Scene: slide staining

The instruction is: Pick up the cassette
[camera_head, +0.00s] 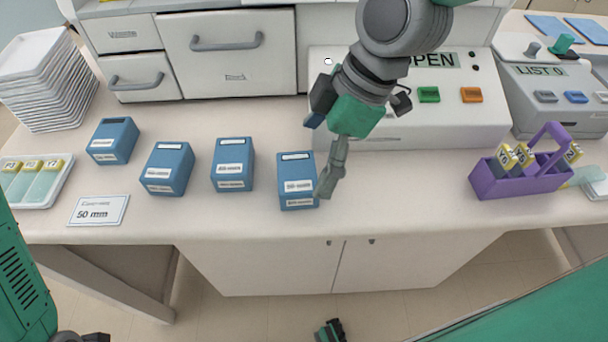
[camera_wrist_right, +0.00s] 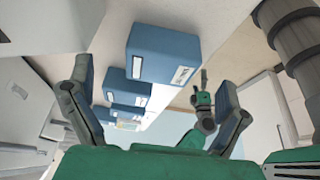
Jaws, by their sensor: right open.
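A purple carrier with a raised handle (camera_head: 504,184), which looks like the cassette, stands on the right part of the bench. Several slides with yellow labels stand in it. My right gripper (camera_head: 322,146) is open and empty, well left of the carrier. One finger overlaps the right edge of the rightmost blue box in the head view; contact cannot be told. Both its fingers show apart in the right wrist view (camera_wrist_right: 155,92), where the purple carrier is out of view. A green and dark part at the bottom edge looks like my left gripper (camera_head: 330,331); its fingers are unclear.
Several blue boxes (camera_head: 233,164) stand in a row on the left and middle bench. A slide tray (camera_head: 62,190), a 50 mm card (camera_head: 98,210) and stacked white trays (camera_head: 42,80) lie left. A white machine (camera_head: 430,130) stands behind. Bare bench lies left of the carrier.

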